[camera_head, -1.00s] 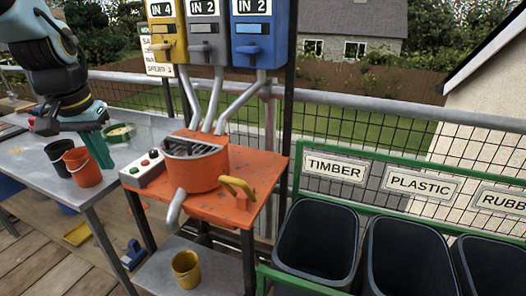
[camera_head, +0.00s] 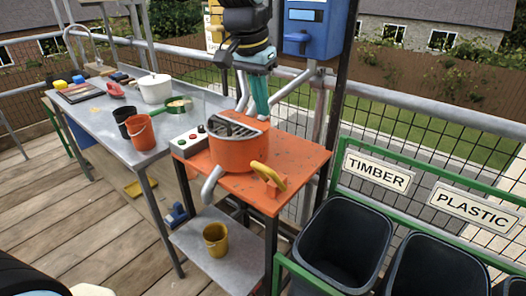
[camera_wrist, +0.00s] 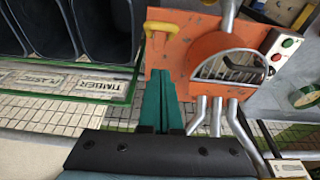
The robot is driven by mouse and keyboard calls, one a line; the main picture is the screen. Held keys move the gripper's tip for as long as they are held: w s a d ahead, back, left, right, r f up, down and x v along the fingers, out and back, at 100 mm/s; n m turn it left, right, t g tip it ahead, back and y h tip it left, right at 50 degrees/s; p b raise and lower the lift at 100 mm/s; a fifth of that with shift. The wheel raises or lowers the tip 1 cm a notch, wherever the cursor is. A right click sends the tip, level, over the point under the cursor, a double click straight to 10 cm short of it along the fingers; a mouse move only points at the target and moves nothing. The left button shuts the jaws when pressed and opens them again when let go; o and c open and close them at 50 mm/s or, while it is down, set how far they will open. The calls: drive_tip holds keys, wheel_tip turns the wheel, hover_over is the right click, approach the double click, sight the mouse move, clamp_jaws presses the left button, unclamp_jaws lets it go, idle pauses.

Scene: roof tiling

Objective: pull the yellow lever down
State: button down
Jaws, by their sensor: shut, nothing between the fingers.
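The yellow lever (camera_head: 268,177) stands on the front right part of the orange table top (camera_head: 302,150), beside the orange round hopper (camera_head: 240,152). In the wrist view the yellow lever (camera_wrist: 168,28) is at the top, beyond my fingertips and apart from them. My gripper (camera_head: 260,108) is shut and empty, with its green fingers pointing down behind the hopper in the head view. In the wrist view my gripper (camera_wrist: 156,84) shows its two green fingers together, over the edge of the orange table.
A control box with buttons (camera_head: 190,142) sits left of the hopper. Grey pipes (camera_head: 291,88) rise behind it to the blue dispenser (camera_head: 313,30). Dark bins (camera_head: 345,240) stand to the right. A yellow bucket (camera_head: 216,239) is on the lower shelf.

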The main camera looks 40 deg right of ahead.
drive_tip(key=shift+s+a+f+p+x, duration=0.1)
drive_tip(key=shift+a+p+x, duration=0.45)
drive_tip(key=shift+x, duration=1.5)
drive_tip(key=shift+s+a+f+p+x, duration=0.1)
drive_tip(key=shift+a+p+x, duration=0.45)
drive_tip(key=shift+x, duration=1.5)
drive_tip(key=shift+s+a+f+p+x, duration=0.25)
drive_tip(key=shift+p+x, duration=0.6)
drive_tip(key=shift+x, duration=1.2)
drive_tip(key=shift+w+a+r, duration=0.1)
drive_tip(key=shift+w+r, duration=0.05)
